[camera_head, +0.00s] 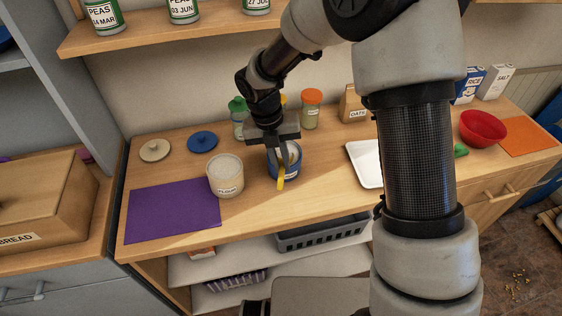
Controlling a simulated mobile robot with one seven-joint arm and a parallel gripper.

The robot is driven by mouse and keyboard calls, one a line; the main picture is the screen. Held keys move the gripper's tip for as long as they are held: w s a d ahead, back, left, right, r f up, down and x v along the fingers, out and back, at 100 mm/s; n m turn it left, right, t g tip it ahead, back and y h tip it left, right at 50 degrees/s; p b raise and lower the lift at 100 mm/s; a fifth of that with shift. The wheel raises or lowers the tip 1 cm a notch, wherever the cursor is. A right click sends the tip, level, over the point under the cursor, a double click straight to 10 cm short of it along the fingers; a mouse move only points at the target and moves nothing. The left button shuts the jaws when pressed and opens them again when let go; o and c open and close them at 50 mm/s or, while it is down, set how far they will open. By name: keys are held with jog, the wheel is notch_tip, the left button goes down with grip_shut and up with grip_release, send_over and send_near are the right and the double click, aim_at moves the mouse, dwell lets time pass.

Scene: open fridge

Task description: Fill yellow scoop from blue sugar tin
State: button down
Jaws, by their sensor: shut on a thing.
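The blue sugar tin (289,173) stands on the wooden counter, right of a cream flour tin (226,180). My gripper (276,150) is directly above the blue tin and shut on the yellow scoop (282,183). The yellow part of the scoop shows in front of the tin, pointing down. The gripper and scoop hide part of the tin's opening. I cannot tell whether the scoop's bowl is inside the tin or holds sugar.
A blue lid (203,141) and a cream lid (155,150) lie at the back left. Jars with green (238,105) and orange (312,97) lids stand behind. A purple mat (172,210) lies left, a white tray (364,165) right. A shelf (160,37) overhangs the back.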

jog(key=shift+s+f, duration=0.2)
jog(key=shift+s, duration=0.2)
jog(key=shift+w, duration=1)
jog(key=shift+s+r, duration=0.1)
jog(key=shift+s, duration=0.85)
jog(key=shift+w+r+p, duration=0.1)
jog(key=shift+w+p, duration=0.25)
jog(key=shift+w, duration=0.55)
jog(key=shift+s+f+t+b, duration=0.25)
jog(key=shift+f+t+b, duration=0.15)
jog(key=shift+b, duration=0.65)
jog(key=shift+s+r+t, duration=0.2)
jog(key=shift+s+r, duration=0.05)
jog(key=shift+r, duration=0.35)
jog(key=shift+s+r+t, duration=0.2)
jog(key=shift+r, duration=0.4)
jog(key=shift+s, duration=0.1)
jog(key=r+t+b, duration=0.2)
jog(key=b, duration=0.1)
jog(key=shift+s+r+b, duration=0.15)
jog(key=shift+s+b, duration=0.05)
jog(key=shift+b, duration=0.15)
jog(key=shift+r+t, duration=0.3)
jog(key=shift+r, duration=0.05)
